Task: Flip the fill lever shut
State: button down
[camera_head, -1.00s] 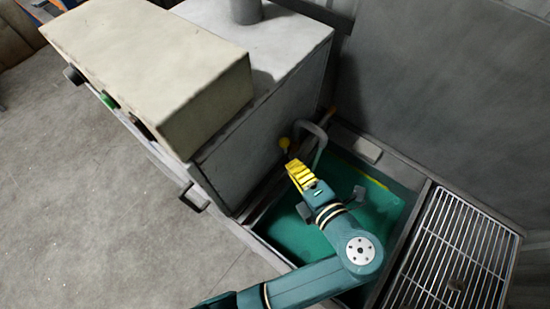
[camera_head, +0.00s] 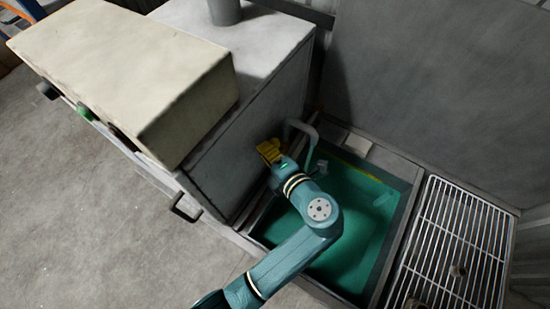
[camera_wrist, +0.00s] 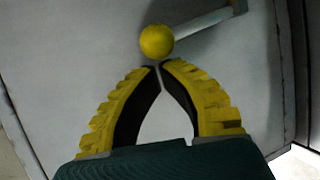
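The fill lever shows in the wrist view as a pale shaft (camera_wrist: 205,24) with a yellow ball knob (camera_wrist: 156,41), against a grey metal wall. The shaft runs from the knob to the upper right. My gripper (camera_wrist: 160,66) has its two yellow, black-lined fingers closed tip to tip, with nothing between them. The tips are just below the knob in the picture; I cannot tell whether they touch it. In the head view my gripper (camera_head: 268,151) is at the side of the grey cabinet, and I cannot make out the lever there. The curved grey spout (camera_head: 301,126) stands just beyond.
A basin of green liquid (camera_head: 350,225) lies under and right of my arm. A metal grate (camera_head: 455,240) is at the right. The grey cabinet (camera_head: 255,130) with a beige box (camera_head: 130,75) on it stands left, with a handle (camera_head: 185,208) low on its front.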

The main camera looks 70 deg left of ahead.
jog(key=shift+x, duration=0.85)
jog(key=shift+w+d+y+b, duration=0.35)
jog(key=shift+d+y+b, duration=0.15)
jog(key=shift+d+y, duration=0.1)
